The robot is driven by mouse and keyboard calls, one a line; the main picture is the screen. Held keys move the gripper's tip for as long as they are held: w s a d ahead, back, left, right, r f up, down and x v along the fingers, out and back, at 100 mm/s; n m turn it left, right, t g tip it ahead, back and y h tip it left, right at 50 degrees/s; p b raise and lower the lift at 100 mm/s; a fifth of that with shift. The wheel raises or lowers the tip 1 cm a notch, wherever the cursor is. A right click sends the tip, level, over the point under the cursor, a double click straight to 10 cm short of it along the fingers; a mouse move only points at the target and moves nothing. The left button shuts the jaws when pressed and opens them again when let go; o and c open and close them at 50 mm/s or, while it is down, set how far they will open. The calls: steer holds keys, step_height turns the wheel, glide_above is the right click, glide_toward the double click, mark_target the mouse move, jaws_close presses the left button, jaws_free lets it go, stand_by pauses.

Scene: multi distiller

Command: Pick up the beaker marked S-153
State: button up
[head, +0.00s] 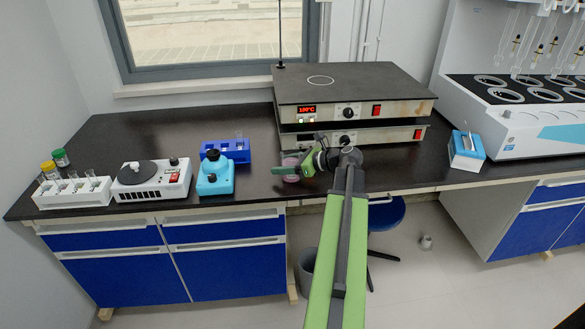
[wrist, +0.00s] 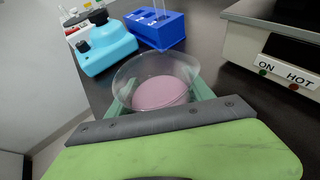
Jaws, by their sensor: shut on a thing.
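A clear beaker (wrist: 158,84) with pink contents is at my gripper in the wrist view. My gripper (wrist: 165,105) is shut on it, with green fingers on both sides of the glass. In the head view the beaker (head: 291,171) shows small and partly covered by my gripper (head: 292,169), at the front of the dark bench before the hot plates. No marking can be read on the beaker, so I cannot tell its label. Its base is hidden, and I cannot tell whether it touches the bench.
A blue mixer (head: 215,178) and a blue tube rack (head: 226,150) stand left of the beaker. A white device (head: 152,180) and a white vial rack (head: 73,191) are farther left. The dark bench (head: 120,135) is clear behind these.

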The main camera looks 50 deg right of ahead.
steer(key=shift+r, duration=0.15)
step_height(320, 180, up, 10)
steer(key=p, duration=1)
steer(key=shift+s+d, duration=0.1)
